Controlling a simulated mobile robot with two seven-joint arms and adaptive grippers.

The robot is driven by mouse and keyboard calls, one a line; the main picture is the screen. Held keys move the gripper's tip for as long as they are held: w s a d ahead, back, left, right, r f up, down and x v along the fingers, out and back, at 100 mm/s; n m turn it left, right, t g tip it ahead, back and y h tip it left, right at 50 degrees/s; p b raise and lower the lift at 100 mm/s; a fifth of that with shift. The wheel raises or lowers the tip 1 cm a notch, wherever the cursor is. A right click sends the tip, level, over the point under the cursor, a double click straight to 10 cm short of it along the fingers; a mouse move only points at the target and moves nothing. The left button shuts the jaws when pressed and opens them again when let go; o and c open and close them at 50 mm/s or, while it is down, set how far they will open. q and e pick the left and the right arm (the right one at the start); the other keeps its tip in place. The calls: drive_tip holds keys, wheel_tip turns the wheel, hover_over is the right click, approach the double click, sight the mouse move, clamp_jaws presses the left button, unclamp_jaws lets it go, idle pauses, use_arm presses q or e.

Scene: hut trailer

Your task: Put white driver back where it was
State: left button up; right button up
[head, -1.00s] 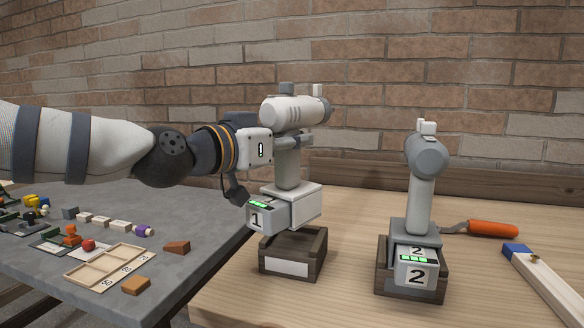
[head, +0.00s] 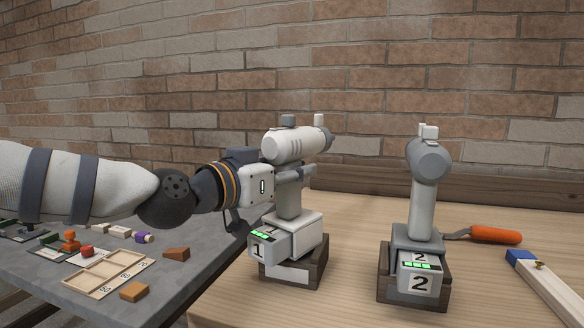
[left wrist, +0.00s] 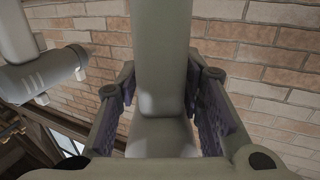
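The white driver (head: 296,146) stands upright, with its battery base marked 1 (head: 264,246) low in the left wooden holder (head: 305,278). The base is slightly turned against the holder; whether it rests fully on the bottom is hidden. My left gripper (head: 290,174) is around its handle from the left, below the body. In the left wrist view the handle (left wrist: 160,60) is between the two finger pads, which appear to press on it. My right gripper is not in view.
A grey driver (head: 428,160) marked 2 stands in its own holder (head: 414,298) to the right. An orange-handled tool (head: 495,235) and a blue-ended wooden piece (head: 545,285) lie further right. A grey table (head: 200,272) with a compartment tray (head: 105,274) and blocks is left.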

use_arm(q)
drive_tip(key=shift+o, duration=0.2)
drive_tip(key=shift+r, duration=0.1)
drive_tip(key=shift+s+a+r, duration=0.35)
drive_tip(key=shift+s+r, duration=0.05)
drive_tip(key=shift+r, duration=0.25)
drive_tip(key=p+v, duration=0.1)
drive_tip(key=v, duration=1)
drive_tip(key=shift+f, duration=0.2)
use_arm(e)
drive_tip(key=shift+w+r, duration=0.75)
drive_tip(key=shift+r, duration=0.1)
